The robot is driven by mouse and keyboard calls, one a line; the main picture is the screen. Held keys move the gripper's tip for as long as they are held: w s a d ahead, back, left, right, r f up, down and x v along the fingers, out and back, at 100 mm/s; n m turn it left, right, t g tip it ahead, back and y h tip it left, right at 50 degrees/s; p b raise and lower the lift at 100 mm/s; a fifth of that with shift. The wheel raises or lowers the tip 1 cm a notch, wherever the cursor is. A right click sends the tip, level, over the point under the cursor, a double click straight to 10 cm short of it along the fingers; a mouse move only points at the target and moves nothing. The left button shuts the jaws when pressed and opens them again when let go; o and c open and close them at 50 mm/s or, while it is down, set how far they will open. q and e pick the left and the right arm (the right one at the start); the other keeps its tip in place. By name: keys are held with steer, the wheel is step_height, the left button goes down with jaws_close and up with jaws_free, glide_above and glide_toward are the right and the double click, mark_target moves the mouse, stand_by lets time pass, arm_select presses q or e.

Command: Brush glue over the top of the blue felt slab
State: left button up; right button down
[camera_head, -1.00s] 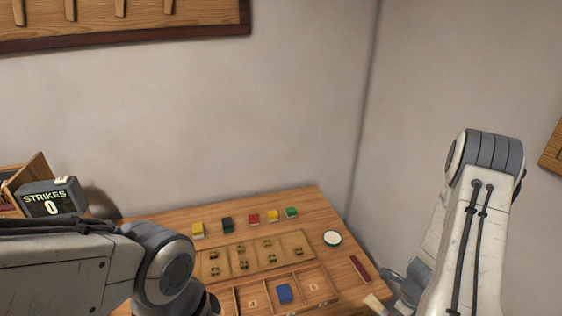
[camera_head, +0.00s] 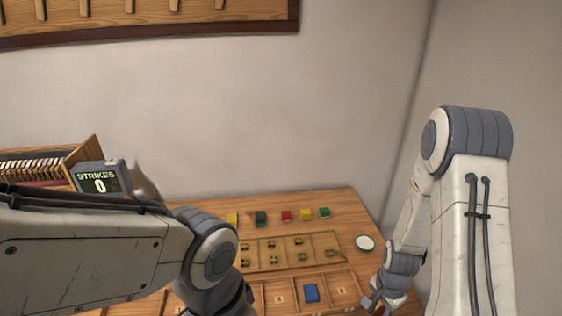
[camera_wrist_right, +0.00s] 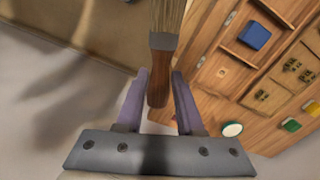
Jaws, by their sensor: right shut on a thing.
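The blue felt slab (camera_head: 311,293) lies in a compartment of the wooden tray (camera_head: 343,284) near the table's front; it also shows in the right wrist view (camera_wrist_right: 255,36). My right gripper (camera_wrist_right: 158,88) is shut on the wooden handle of a brush (camera_wrist_right: 163,40), whose bristles point away from the gripper. In the head view my right gripper (camera_head: 372,303) is to the right of the slab, apart from it. A round dish with a pale top (camera_head: 365,242), perhaps the glue, stands at the table's right. My left arm enters from the left, but its fingertips are out of frame.
Several coloured blocks (camera_head: 286,216) stand in a row at the back. A wooden board with small dark green pieces (camera_head: 298,240) lies in front of them. A strikes counter reading 0 (camera_head: 101,180) and a wooden rack are at the left. Walls close in behind and right.

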steer(key=w+a+r+n, duration=0.35)
steer(key=a+n, duration=0.45)
steer(key=n, duration=0.4)
step_height(320, 180, down, 9)
steer(key=n+b, duration=0.1)
steer(key=b, duration=0.8)
steer(key=shift+w+a+f, duration=0.15)
steer(key=shift+w+a, duration=0.15)
steer(key=shift+w, duration=0.05)
steer(key=shift+s, duration=0.1)
